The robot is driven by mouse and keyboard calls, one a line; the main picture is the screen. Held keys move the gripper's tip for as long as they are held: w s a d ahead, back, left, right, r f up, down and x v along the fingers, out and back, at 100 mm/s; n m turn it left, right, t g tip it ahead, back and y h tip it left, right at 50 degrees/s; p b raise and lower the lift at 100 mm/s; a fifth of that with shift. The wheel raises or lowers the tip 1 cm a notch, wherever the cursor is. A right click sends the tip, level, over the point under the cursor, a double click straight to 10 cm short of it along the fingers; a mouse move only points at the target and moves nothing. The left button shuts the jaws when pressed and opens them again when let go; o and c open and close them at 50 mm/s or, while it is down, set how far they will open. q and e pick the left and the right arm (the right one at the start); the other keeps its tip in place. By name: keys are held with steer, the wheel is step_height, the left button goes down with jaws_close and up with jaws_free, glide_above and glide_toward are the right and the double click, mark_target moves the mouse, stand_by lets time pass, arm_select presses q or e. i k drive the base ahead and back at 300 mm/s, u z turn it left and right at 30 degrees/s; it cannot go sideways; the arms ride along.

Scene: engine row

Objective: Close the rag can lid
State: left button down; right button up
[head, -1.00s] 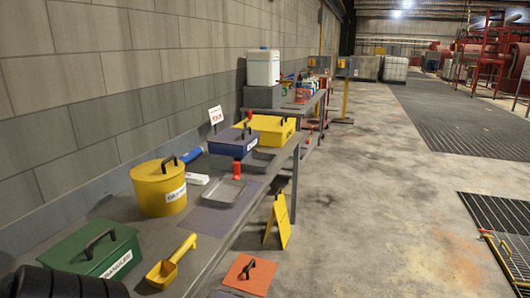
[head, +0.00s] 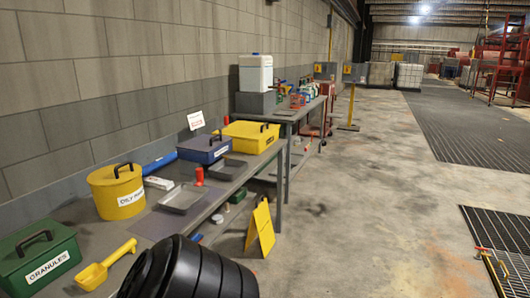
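The rag can is a yellow round can (head: 118,194) with a white label reading "OILY" and a partly legible second word. It stands on the grey bench at the left, against the wall. Its yellow lid (head: 112,174) with a black handle covers the top. At this size I cannot tell whether the lid is fully seated. My black ribbed arm (head: 185,270) shows at the bottom middle, in front of the bench edge and apart from the can. Neither gripper is in view.
A green granules box (head: 40,256) and a yellow scoop (head: 104,266) flank the can's near side. Beyond it are a grey tray (head: 184,198), a blue box (head: 205,150) and a yellow box (head: 250,137). A yellow floor sign (head: 260,229) stands beside the bench.

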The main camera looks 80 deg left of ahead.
mark_target(113, 167)
steer(key=i, duration=0.8)
steer(key=u, duration=2.95)
